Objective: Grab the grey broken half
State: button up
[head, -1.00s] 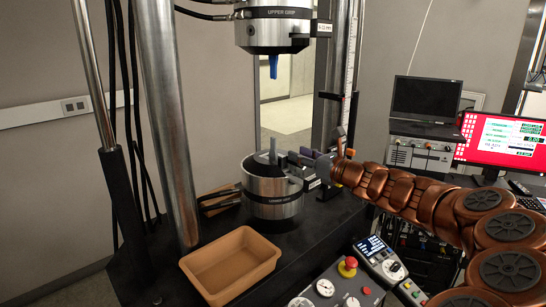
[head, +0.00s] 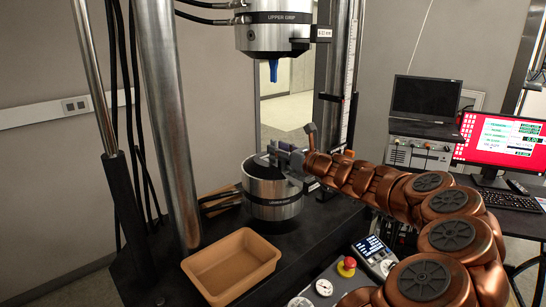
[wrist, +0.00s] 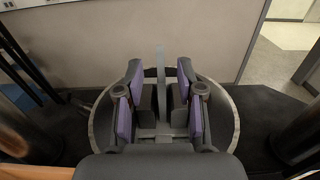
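The grey broken half (wrist: 161,82) stands upright in the lower grip (head: 272,205), a round metal holder. In the wrist view it is a thin grey strip between my two fingers. My gripper (wrist: 161,100) is open, with one purple-and-grey finger on each side of the strip; a narrow gap shows on both sides. In the head view my gripper (head: 288,157) is at the top of the lower grip, coming from the right, and largely hides the grey half. A blue half (head: 273,70) hangs from the upper grip (head: 273,35) above.
An empty tan tray (head: 232,265) sits on the black machine base, front left. A thick steel column (head: 165,120) stands left of the grips. A control panel with a red emergency button (head: 346,266) is at the front right.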

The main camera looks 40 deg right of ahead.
jog(key=shift+w+a+r, duration=0.1)
jog(key=shift+w+a, duration=0.05)
jog(key=shift+w, duration=1.2)
grip_shut()
